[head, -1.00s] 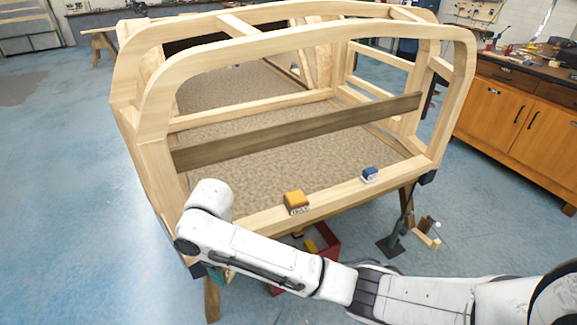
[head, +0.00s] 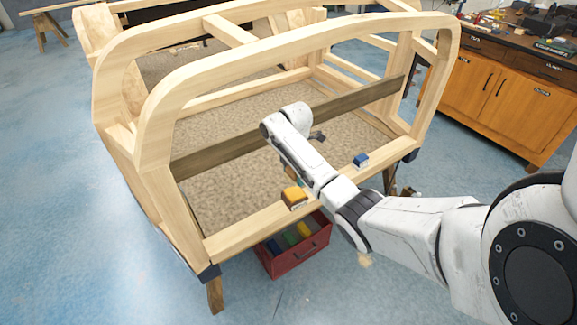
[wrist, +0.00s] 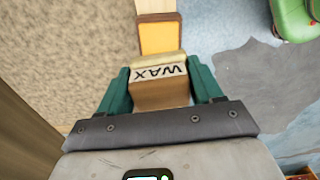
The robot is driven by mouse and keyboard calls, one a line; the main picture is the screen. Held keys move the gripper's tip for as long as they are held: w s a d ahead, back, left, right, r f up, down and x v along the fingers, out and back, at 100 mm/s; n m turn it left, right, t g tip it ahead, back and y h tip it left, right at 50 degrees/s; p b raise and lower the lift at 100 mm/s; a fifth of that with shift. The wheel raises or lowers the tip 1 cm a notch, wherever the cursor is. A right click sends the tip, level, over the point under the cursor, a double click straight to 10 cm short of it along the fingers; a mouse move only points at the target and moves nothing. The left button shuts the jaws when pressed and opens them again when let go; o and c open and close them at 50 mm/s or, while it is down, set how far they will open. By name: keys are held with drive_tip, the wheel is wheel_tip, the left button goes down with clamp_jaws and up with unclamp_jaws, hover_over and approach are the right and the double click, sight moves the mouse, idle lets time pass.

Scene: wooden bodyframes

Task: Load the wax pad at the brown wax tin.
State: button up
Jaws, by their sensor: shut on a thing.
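The brown wax tin (head: 293,196), with an orange top and a small label, sits on the front rail of the wooden frame. In the wrist view the tin (wrist: 160,37) lies just ahead of my gripper, a yellow-orange face inside a brown rim. My gripper (wrist: 158,82) is shut on the wax pad (wrist: 160,97), a brown block with a cream layer and a label reading WAX upside down. The pad's cream end is close to the tin; I cannot tell if they touch. In the head view my arm hides most of my gripper and the pad.
A blue tin (head: 361,160) stands farther right on the same rail (head: 245,232). A dark crossbar (head: 225,150) spans the frame above its carpeted floor. A red box (head: 283,264) with coloured things stands below the rail. An orange workbench (head: 520,105) is at right.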

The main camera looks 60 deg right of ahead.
sight(295, 192)
drive_tip(key=shift+s+d+f, duration=0.1)
drive_tip(key=shift+d+f, duration=0.1)
drive_tip(key=shift+f, duration=0.05)
wheel_tip(295, 192, down, 6)
drive_tip(key=b, duration=0.5)
drive_tip(key=shift+r+b, duration=0.2)
drive_tip(key=shift+b, duration=0.15)
drive_tip(key=shift+a+f, duration=0.1)
drive_tip(key=shift+f, duration=0.5)
idle(2.0)
wheel_tip(295, 192, up, 7)
drive_tip(key=p, duration=0.7)
drive_tip(key=shift+r, duration=0.15)
idle(0.7)
